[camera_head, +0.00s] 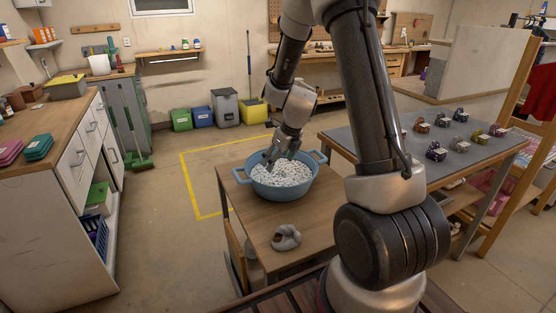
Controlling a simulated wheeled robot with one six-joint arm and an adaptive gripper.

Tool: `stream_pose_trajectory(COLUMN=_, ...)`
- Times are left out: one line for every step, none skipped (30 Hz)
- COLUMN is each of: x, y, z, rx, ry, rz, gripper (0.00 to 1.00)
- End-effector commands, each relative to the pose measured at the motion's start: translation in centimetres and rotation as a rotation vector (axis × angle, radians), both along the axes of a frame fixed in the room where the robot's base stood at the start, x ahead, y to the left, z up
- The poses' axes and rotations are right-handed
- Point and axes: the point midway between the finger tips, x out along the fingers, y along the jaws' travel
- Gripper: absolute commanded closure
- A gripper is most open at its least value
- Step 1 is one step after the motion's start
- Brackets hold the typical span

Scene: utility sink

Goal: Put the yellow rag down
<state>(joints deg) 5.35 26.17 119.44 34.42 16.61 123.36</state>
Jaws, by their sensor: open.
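My gripper (270,162) is open and reaches down into a blue two-handled tub (257,187) of white pellets (283,173). Its fingertips are small here, and I cannot tell whether they touch the pellets. I see no yellow rag in my gripper or in the visible part of the tub. A flat yellow thing (65,79) lies on top of a grey box on the left counter; I cannot tell whether it is cloth or a lid.
The tub stands on a small wooden table (245,208), with a pale rounded object (286,237) near its front. A grey-topped table (467,151) with several small dark items is at right. Coloured bins (225,108) line the back wall.

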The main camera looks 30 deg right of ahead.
Motion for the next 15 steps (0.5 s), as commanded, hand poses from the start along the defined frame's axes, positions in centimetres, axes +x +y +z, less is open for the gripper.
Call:
stream_pose_trajectory(x=0.0, y=0.0, z=0.1, rx=0.000, ry=0.000, rz=0.000, gripper=0.21)
stream_pose_trajectory(x=0.0, y=0.0, z=0.3, rx=0.000, ry=-0.001, rz=0.001, gripper=0.21)
stream_pose_trajectory(x=0.0, y=0.0, z=0.6, rx=0.001, ry=-0.002, rz=0.000, gripper=0.21)
stream_pose_trajectory(x=0.1, y=0.0, z=1.0, rx=0.001, ry=-0.003, rz=0.001, gripper=0.21)
stream_pose_trajectory(x=0.1, y=0.0, z=1.5, rx=-0.001, ry=-0.003, rz=0.001, gripper=0.21)
stream_pose_trajectory(x=0.1, y=0.0, z=2.2, rx=-0.001, ry=-0.004, rz=0.002, gripper=0.21)
stream_pose_trajectory(x=0.0, y=0.0, z=2.7, rx=-0.001, ry=-0.003, rz=0.001, gripper=0.21)
stream_pose_trajectory(x=0.1, y=0.0, z=3.2, rx=-0.001, ry=-0.004, rz=0.002, gripper=0.21)
stream_pose_trajectory(x=0.1, y=0.1, z=3.9, rx=0.000, ry=-0.004, rz=0.001, gripper=0.21)
stream_pose_trajectory(x=0.1, y=0.0, z=4.3, rx=0.000, ry=-0.003, rz=0.002, gripper=0.21)
stream_pose_trajectory(x=0.0, y=0.0, z=4.8, rx=-0.001, ry=-0.003, rz=0.001, gripper=0.21)
stream_pose_trajectory(x=0.1, y=0.0, z=5.4, rx=0.000, ry=-0.004, rz=0.001, gripper=0.21)
stream_pose_trajectory(x=0.1, y=0.0, z=5.8, rx=0.000, ry=-0.003, rz=0.002, gripper=0.21)
stream_pose_trajectory(x=0.1, y=0.0, z=6.2, rx=0.001, ry=-0.003, rz=0.001, gripper=0.21)
stream_pose_trajectory(x=0.1, y=0.0, z=6.6, rx=0.000, ry=-0.003, rz=0.001, gripper=0.21)
